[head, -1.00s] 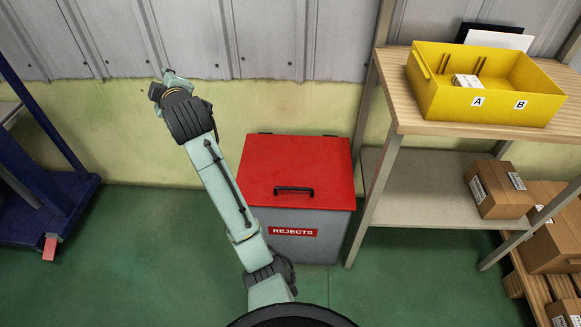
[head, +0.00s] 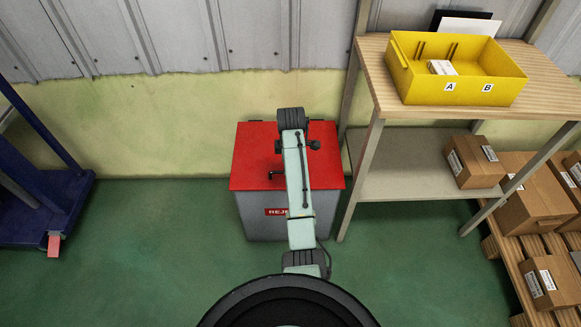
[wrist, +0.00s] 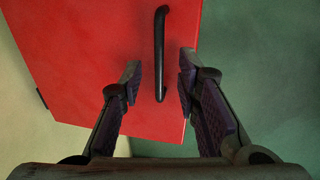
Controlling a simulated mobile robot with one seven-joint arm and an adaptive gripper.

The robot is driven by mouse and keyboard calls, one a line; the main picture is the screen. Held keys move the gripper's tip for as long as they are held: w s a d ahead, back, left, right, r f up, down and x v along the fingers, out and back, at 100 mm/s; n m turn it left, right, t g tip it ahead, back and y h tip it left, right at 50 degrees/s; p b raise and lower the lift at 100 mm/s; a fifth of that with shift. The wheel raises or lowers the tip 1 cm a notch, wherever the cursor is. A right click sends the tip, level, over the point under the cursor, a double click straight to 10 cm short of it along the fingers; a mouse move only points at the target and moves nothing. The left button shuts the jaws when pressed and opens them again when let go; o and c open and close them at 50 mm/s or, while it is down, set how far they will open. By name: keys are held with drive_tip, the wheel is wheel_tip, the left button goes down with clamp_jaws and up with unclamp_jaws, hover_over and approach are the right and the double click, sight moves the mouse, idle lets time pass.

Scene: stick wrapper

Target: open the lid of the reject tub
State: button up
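The reject tub is a grey bin (head: 265,227) with a partly hidden "REJECTS" label. Its red lid (head: 250,150) lies flat and shut on top. The lid fills much of the wrist view (wrist: 90,50). A black bar handle (wrist: 160,45) stands on the lid; in the head view my arm covers most of it. My gripper (wrist: 160,78) is open above the lid, with one finger on each side of the handle in the wrist view. I cannot tell how far above the handle the fingertips are. My arm hides the fingers in the head view.
A wooden-topped shelf unit (head: 375,90) with a yellow bin (head: 450,92) stands close to the tub's right. Boxes (head: 535,195) on a pallet are further right. A blue cart (head: 45,195) is at left. A wall is behind; green floor is clear left of the tub.

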drive_tip(key=shift+w+f, duration=0.2)
drive_tip(key=shift+f, duration=0.8)
drive_tip(key=shift+w+f, duration=0.2)
drive_tip(key=shift+f, duration=0.8)
drive_tip(key=shift+c, duration=0.4)
clamp_jaws()
